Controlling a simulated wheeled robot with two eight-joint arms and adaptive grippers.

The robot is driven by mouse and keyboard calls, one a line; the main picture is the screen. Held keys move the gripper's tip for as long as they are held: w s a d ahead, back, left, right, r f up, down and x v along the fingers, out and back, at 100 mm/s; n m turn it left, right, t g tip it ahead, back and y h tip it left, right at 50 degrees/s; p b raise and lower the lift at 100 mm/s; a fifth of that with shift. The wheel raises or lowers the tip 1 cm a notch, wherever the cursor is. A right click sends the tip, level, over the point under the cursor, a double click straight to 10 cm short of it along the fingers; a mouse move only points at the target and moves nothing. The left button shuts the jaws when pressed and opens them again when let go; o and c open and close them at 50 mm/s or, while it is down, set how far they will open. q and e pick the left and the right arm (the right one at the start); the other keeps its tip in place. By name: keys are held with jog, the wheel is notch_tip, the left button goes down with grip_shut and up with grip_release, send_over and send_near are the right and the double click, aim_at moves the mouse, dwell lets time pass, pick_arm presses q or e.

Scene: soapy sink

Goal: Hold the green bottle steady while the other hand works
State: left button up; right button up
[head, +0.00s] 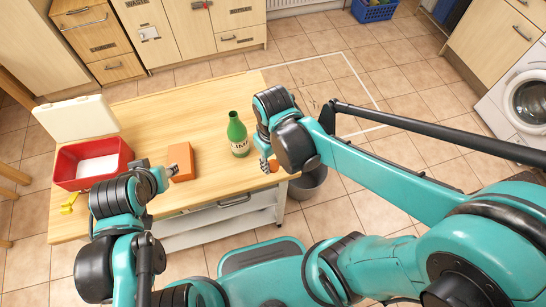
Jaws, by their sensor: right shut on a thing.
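The green bottle (238,136) stands upright on the wooden table, with a pale label on its side. My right gripper (268,164) is to the right of the bottle near the table's right edge, apart from it. It is shut on a small orange thing (273,165), mostly hidden by the fingers and arm. My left gripper (168,173) is low over the table beside an orange-brown block (181,159). Its fingers are too small to show whether they are open or shut, and I cannot tell whether they touch the block.
A red tub (68,164) with a white content stands at the table's left, with a white lid-like panel (77,119) behind it. A small yellow thing (69,204) lies in front. A dark bin (308,184) stands beyond the table's right edge. The table's (190,108) back part is clear.

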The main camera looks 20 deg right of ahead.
jog(key=w+d+f+m+b, duration=0.1)
jog(key=w+d, duration=0.1)
jog(key=w, duration=0.3)
jog(key=w+d+f+m+b, duration=0.1)
jog(key=w+d+f+m, duration=0.1)
jog(key=w, duration=0.4)
jog(key=w+d+f+m+b, duration=0.1)
jog(key=w+d+f, duration=0.1)
jog(key=w, duration=0.4)
jog(key=shift+w+d+f, duration=0.15)
jog(key=shift+w+d, duration=0.1)
jog(key=shift+d, duration=0.55)
pick_arm(q)
notch_tip(320, 180, down, 3)
jog(key=shift+f, duration=0.2)
jog(key=shift+c, duration=0.7)
pick_arm(e)
jog(key=shift+s, duration=0.1)
